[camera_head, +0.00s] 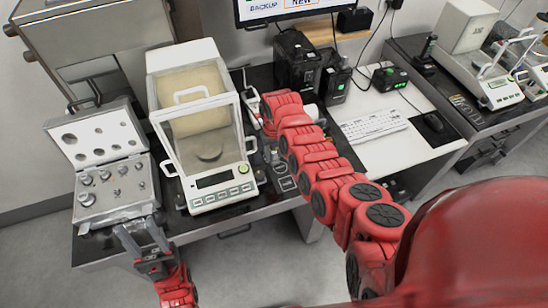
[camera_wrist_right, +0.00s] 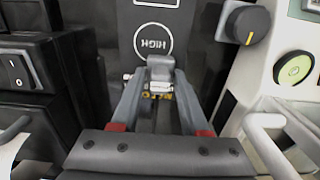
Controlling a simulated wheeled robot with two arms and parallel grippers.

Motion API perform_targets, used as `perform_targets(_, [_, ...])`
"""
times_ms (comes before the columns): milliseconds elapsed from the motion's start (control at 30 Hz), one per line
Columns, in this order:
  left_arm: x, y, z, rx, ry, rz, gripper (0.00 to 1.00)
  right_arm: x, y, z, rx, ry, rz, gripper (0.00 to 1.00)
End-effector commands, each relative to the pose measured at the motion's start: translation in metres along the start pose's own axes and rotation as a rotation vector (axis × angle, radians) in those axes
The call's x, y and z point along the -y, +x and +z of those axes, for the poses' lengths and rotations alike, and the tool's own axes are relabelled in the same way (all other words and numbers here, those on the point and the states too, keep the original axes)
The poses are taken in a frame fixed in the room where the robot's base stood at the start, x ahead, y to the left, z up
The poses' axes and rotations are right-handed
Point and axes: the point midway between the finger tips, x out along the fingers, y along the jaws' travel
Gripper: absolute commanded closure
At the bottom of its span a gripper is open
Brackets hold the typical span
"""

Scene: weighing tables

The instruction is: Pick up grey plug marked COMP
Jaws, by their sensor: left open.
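In the right wrist view a small grey plug (camera_wrist_right: 160,68) sits just below a round label reading HIGH. I cannot read a COMP mark on it. The fingertips of my right gripper (camera_wrist_right: 161,84) are on either side of it, very close; I cannot tell whether they touch or grip it. White and yellow bits show between the fingers. My left gripper (camera_head: 143,238) is open and empty, in front of the case of weights.
The open weight case (camera_head: 98,212) and glass balance (camera_head: 222,193) stand left of my right arm. In the right wrist view, a black switch box (camera_wrist_right: 22,75) and a knob (camera_wrist_right: 247,25) flank the gripper.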

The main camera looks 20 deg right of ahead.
Motion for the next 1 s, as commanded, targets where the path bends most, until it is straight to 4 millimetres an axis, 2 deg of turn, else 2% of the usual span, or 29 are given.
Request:
perform_targets(33, [0.0, 0.0, 0.0, 0.0, 0.0, 0.0, 0.5, 0.0, 0.0, 0.0, 0.0, 0.0, 0.0, 0.68])
perform_targets(200, [0.0, 0.0, 0.0, 0.0, 0.0, 0.0, 0.5, 0.0, 0.0, 0.0, 0.0, 0.0, 0.0, 0.99])
perform_targets(233, [0.0, 0.0, 0.0, 0.0, 0.0, 0.0, 0.5, 0.0, 0.0, 0.0, 0.0, 0.0, 0.0, 1.0])
perform_targets(733, [0.0, -0.004, 0.001, 0.0, 0.0, 0.0, 0.5, 0.0, -0.004, 0.0, 0.003, -0.001, 0.001, 1.0])
perform_targets(900, [-0.001, -0.013, 0.002, 0.0, 0.0, 0.0, 0.5, 0.0, -0.017, -0.001, -0.003, 0.0, 0.0, 1.0])
perform_targets(1000, [-0.001, -0.024, 0.004, 0.0, 0.0, 0.0, 0.5, 0.001, -0.033, -0.001, -0.008, -0.001, -0.001, 1.0])
